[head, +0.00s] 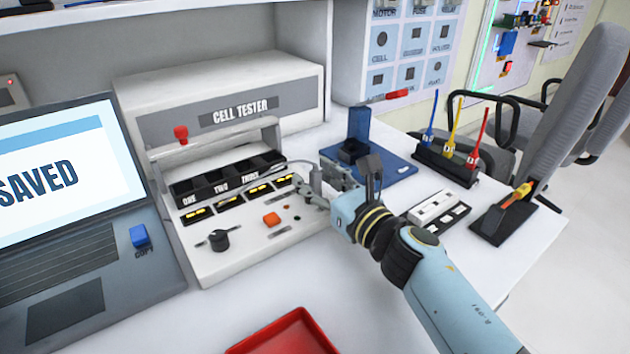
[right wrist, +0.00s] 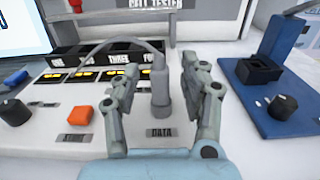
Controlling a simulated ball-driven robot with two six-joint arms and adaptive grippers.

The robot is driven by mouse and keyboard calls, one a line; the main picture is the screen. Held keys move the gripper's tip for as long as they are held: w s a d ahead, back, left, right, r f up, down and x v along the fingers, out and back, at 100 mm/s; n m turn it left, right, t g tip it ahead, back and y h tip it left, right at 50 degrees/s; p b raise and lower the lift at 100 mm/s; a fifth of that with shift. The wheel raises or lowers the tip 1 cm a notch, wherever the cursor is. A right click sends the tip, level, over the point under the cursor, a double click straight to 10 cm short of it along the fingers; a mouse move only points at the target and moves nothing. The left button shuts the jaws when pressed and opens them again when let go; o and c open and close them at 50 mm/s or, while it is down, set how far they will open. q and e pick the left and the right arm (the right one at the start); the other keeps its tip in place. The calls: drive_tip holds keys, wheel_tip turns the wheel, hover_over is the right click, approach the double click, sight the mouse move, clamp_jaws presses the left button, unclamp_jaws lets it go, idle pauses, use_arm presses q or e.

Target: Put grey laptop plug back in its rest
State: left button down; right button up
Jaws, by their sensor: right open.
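The grey plug (head: 316,179) stands upright at the right end of the cell tester's sloped panel (head: 235,262). In the right wrist view the plug (right wrist: 160,92) stands just behind the DATA label, with its grey cable (right wrist: 108,44) arching off to the left. Its lower end meets the panel; I cannot see how deep it sits. My right gripper (head: 314,181) is open, with one finger on each side of the plug; contact is not clear. The grey laptop (head: 75,250) at the left shows SAVED. I cannot make out the plug's rest. My left gripper is out of view.
A blue stand (head: 396,170) is just right of the tester. A rack of blue, yellow and red tools (head: 445,163) and a white-and-black block (head: 437,210) lie further right. A red tray (head: 285,335) is at the front. The white table between tray and tester is clear.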

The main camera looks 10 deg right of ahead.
drive_tip(key=shift+w+a, duration=0.1)
drive_tip(key=shift+w, duration=0.1)
clamp_jaws()
drive_tip(key=shift+r, duration=0.1)
